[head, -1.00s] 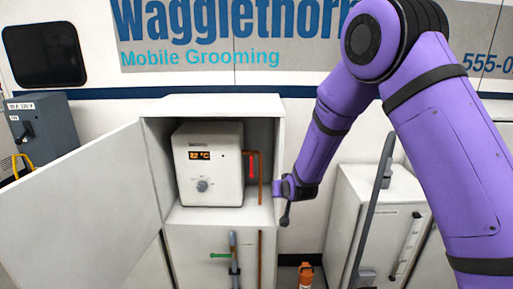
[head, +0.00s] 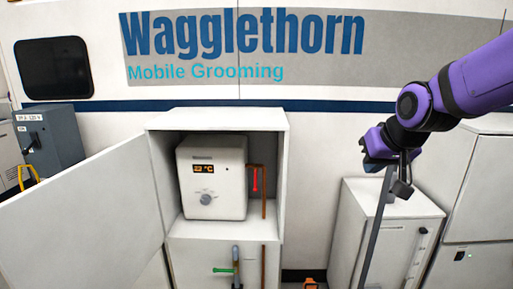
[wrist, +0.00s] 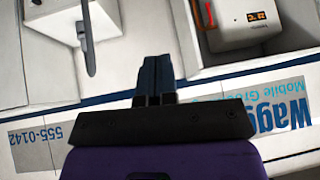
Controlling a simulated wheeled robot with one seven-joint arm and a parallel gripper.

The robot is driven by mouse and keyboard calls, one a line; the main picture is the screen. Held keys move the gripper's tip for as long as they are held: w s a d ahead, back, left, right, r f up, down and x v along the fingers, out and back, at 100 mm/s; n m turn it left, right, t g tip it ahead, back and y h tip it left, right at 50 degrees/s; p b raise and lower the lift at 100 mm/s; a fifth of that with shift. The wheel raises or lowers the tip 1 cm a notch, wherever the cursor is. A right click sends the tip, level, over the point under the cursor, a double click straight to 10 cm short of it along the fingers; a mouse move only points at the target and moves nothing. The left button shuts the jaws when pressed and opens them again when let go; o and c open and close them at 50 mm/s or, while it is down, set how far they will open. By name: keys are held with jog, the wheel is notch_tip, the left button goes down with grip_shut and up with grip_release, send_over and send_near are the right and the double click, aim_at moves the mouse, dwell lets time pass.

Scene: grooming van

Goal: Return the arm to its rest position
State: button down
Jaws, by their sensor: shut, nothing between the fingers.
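My purple arm reaches in from the right edge of the head view. My gripper (head: 402,188) is at the right, in front of the van wall and above the low white cabinet, well clear of the open cabinet. In the wrist view, where the scene appears upside down, its dark fingers (wrist: 155,72) are together with nothing between them.
The open white cabinet (head: 220,121) holds a white heater unit (head: 212,160) with a lit display; its door (head: 85,220) stands open leftward. A grey electrical box (head: 50,140) is far left.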

jog(key=s+d+r+g, duration=0.1)
jog(key=s+d, duration=0.1)
jog(key=s, duration=0.8)
jog(key=s+d+r+g+h, duration=0.1)
jog(key=s+d+r, duration=0.1)
jog(key=s, duration=0.9)
jog(key=shift+d, duration=0.75)
jog(key=c, duration=1.8)
grip_release()
